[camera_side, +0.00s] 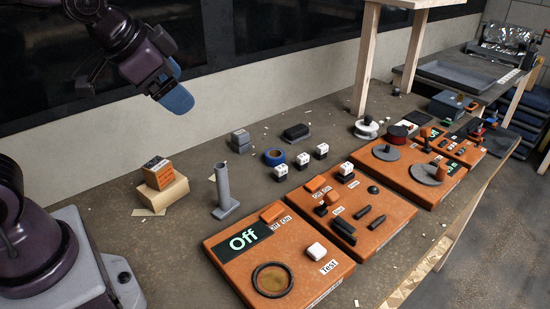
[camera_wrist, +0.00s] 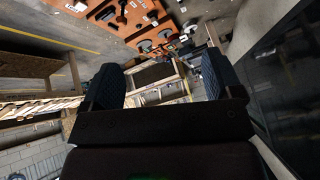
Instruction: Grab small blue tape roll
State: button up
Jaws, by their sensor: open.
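The small blue tape roll (camera_side: 274,157) lies flat on the dark workbench in the side view, near the middle, just behind the orange panels. My gripper (camera_side: 176,98), with blue fingertips, is raised well above the bench at the upper left of the side view, apart from the roll. In the wrist view my gripper (camera_wrist: 165,85) shows its two dark blue fingers spread wide, with nothing between them. I cannot make out the tape roll in the wrist view.
A grey block (camera_side: 241,141) and a black box (camera_side: 296,132) stand behind the roll. White cube switches (camera_side: 303,162) are close to its right. A grey upright post (camera_side: 223,188) is left of it, and stacked boxes (camera_side: 163,185) stand further left. A wooden post (camera_side: 366,60) rises behind.

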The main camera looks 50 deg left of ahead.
aim_at(280, 154)
jog(key=w+a+f+m+t+y, duration=0.3)
jog(key=w+a+f+m, duration=0.9)
jog(key=w, duration=0.4)
jog(key=f+m+t+h, duration=0.1)
jog(key=f+m, duration=0.4)
jog(key=m, duration=0.1)
jog(key=a+f+m+t+h, duration=0.1)
jog(key=f+m, duration=0.4)
jog(key=m, duration=0.2)
jog(key=w+f+m+t+h, duration=0.1)
jog(key=f+m, duration=0.4)
jog(key=m, duration=0.2)
jog(key=shift+a+h, duration=0.4)
jog(key=shift+s+d+f+m+h, duration=0.1)
jog(key=shift+d+f+m+h, duration=0.1)
jog(key=shift+f+m+h, duration=0.5)
jog(key=x, duration=1.2)
jog(key=shift+w+r, duration=0.3)
jog(key=shift+w, duration=0.15)
jog(key=c, duration=1)
